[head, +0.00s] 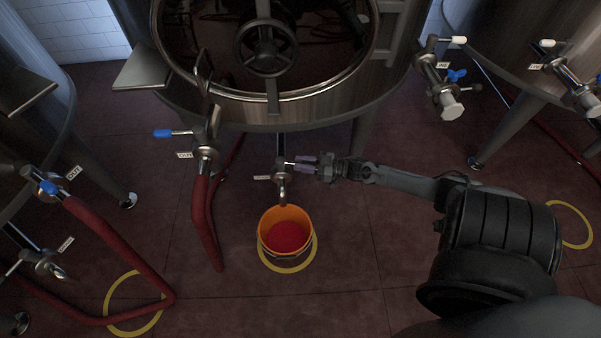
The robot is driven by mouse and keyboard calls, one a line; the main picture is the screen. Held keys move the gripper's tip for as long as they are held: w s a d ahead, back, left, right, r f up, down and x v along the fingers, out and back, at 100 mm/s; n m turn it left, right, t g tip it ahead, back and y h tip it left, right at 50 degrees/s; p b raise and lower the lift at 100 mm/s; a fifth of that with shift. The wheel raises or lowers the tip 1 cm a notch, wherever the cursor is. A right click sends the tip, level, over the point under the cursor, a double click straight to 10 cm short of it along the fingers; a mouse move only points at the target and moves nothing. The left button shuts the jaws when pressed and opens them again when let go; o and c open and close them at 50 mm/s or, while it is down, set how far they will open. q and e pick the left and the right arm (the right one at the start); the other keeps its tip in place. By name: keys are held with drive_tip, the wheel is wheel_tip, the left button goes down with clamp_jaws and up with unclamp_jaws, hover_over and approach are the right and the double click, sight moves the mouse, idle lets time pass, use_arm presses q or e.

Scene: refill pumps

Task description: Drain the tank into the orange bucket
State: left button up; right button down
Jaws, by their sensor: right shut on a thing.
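The steel tank (330,112) stands at the top middle, with a round hatch and a dark handwheel. A small drain valve (283,172) hangs below its front, with its spout pointing down over the orange bucket (269,247). The bucket stands upright on the floor and red liquid shows inside it. I cannot make out a stream between spout and bucket. My right gripper (307,163) reaches in from the right and is shut on the drain valve's handle, which its fingers mostly hide. My left gripper is not in view.
A yellow floor ring (290,267) surrounds the bucket's base. A blue-handled valve (205,140) with a red hose (203,220) is left of the drain valve. More tanks, valves and hoses stand at both sides. The floor in front of the bucket is clear.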

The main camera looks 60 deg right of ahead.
drive_tip(key=shift+w+d+r+n+g+y+b, duration=0.1)
drive_tip(key=shift+d+n+g+y+b, duration=0.15)
drive_tip(key=shift+n+y+b, duration=0.25)
drive_tip(key=shift+w+d+n+g+y+b, duration=0.2)
drive_tip(key=shift+n+g+y+b, duration=0.1)
drive_tip(key=shift+y+b, duration=0.3)
drive_tip(key=shift+w+d+r+n+g+y+b, duration=0.1)
drive_tip(key=shift+d+n+g+y+b, duration=0.15)
drive_tip(key=shift+n+y+b, duration=0.3)
drive_tip(key=c, duration=1.2)
unclamp_jaws()
drive_tip(key=shift+o, duration=1.4)
drive_tip(key=shift+f, duration=0.1)
